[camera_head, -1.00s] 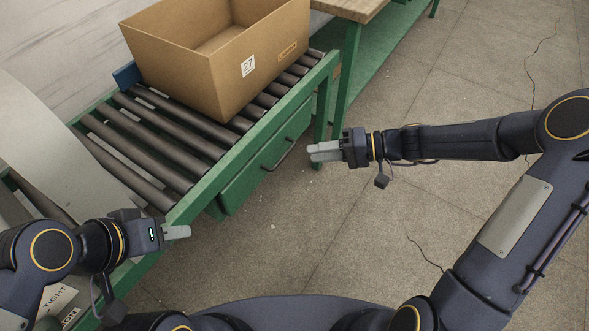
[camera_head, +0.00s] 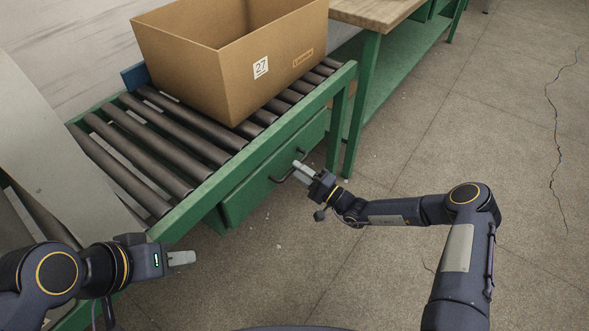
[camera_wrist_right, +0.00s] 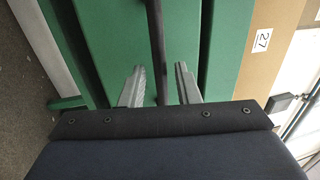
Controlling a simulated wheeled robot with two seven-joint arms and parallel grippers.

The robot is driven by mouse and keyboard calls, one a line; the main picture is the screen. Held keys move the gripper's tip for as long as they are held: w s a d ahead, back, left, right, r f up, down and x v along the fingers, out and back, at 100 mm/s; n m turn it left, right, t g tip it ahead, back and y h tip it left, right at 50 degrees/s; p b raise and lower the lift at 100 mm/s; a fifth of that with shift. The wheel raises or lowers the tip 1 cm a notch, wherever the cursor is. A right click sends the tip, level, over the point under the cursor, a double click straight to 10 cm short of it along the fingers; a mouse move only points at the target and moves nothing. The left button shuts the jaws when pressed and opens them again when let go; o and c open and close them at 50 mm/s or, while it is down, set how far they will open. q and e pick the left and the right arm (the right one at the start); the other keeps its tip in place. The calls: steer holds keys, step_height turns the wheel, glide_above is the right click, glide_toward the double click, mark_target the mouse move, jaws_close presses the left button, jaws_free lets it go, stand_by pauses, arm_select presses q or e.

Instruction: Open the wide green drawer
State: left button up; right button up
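The wide green drawer (camera_head: 243,195) is under the roller conveyor and looks shut. Its dark bar handle (camera_head: 285,172) is on the front face. My right gripper (camera_head: 300,168) is at the handle. In the right wrist view the handle bar (camera_wrist_right: 157,50) runs between the two spread fingers (camera_wrist_right: 160,88), with a gap on each side; the green drawer front (camera_wrist_right: 110,40) lies behind. My left gripper (camera_head: 190,258) is at lower left, away from the drawer; its fingers are seen from the side, so I cannot tell their opening.
A cardboard box (camera_head: 235,65) labelled 27 stands on the conveyor rollers (camera_head: 165,148). A green workbench with a wooden top (camera_head: 375,12) stands behind to the right. The floor (camera_head: 420,150) before the drawer is clear.

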steer(key=shift+x, duration=1.05)
steer(key=shift+c, duration=0.2)
jaws_close()
